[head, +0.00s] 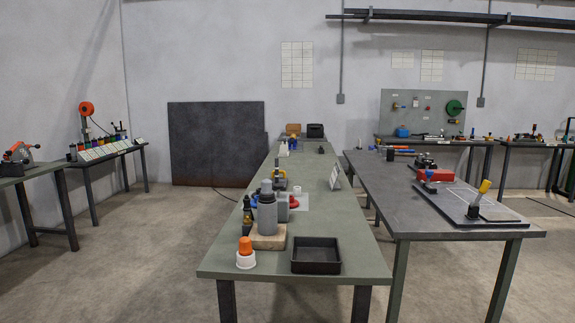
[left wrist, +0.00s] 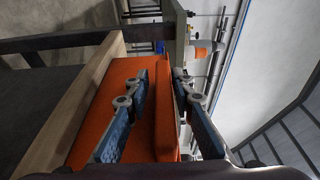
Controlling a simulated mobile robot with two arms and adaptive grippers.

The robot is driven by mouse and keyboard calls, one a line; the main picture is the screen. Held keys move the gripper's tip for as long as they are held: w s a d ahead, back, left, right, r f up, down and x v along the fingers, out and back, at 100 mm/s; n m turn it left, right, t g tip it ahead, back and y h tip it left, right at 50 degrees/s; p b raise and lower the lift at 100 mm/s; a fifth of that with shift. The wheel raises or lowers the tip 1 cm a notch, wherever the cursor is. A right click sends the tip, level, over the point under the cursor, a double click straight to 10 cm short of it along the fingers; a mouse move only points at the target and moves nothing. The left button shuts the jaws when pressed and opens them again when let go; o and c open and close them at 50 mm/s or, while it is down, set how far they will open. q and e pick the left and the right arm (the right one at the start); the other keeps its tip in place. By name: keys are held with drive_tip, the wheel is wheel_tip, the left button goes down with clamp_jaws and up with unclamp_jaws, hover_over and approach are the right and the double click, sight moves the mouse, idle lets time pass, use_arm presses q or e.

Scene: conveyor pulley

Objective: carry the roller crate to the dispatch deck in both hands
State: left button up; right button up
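In the left wrist view, an orange body (left wrist: 108,85) with a raised orange lip (left wrist: 165,110) fills the middle; it looks like part of the roller crate, seen close up. My left gripper (left wrist: 160,76) has its two fingers on either side of this lip. The fingertips are close to the lip, but I cannot tell whether they press on it. The crate's contents and far side are hidden. In the head view neither gripper and no orange crate is in sight. My right gripper is in neither view. I cannot identify the dispatch deck with certainty.
A long green table (head: 300,220) stands ahead, with a black tray (head: 316,255) and an orange-capped white bottle (head: 246,254) at its near end. A grey table (head: 425,215) stands close on its right. Clear floor (head: 130,250) lies to the left.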

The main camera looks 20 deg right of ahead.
use_arm(q)
drive_tip(key=shift+o, duration=0.9)
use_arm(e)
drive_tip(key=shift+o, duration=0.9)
use_arm(q)
drive_tip(key=o, duration=0.5)
drive_tip(key=shift+r, duration=0.1)
drive_tip(key=shift+o, duration=0.2)
drive_tip(key=shift+s+f, duration=0.1)
drive_tip(key=shift+f, duration=0.4)
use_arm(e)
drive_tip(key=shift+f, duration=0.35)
use_arm(q)
drive_tip(key=shift+r, duration=0.15)
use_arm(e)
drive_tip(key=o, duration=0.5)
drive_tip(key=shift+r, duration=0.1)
use_arm(q)
drive_tip(key=shift+r, duration=0.15)
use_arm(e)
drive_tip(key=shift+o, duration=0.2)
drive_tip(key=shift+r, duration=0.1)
use_arm(q)
drive_tip(key=shift+r, duration=0.1)
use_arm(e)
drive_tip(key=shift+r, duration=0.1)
use_arm(q)
drive_tip(key=o, duration=0.8)
drive_tip(key=shift+o, duration=0.4)
drive_tip(key=o, duration=0.3)
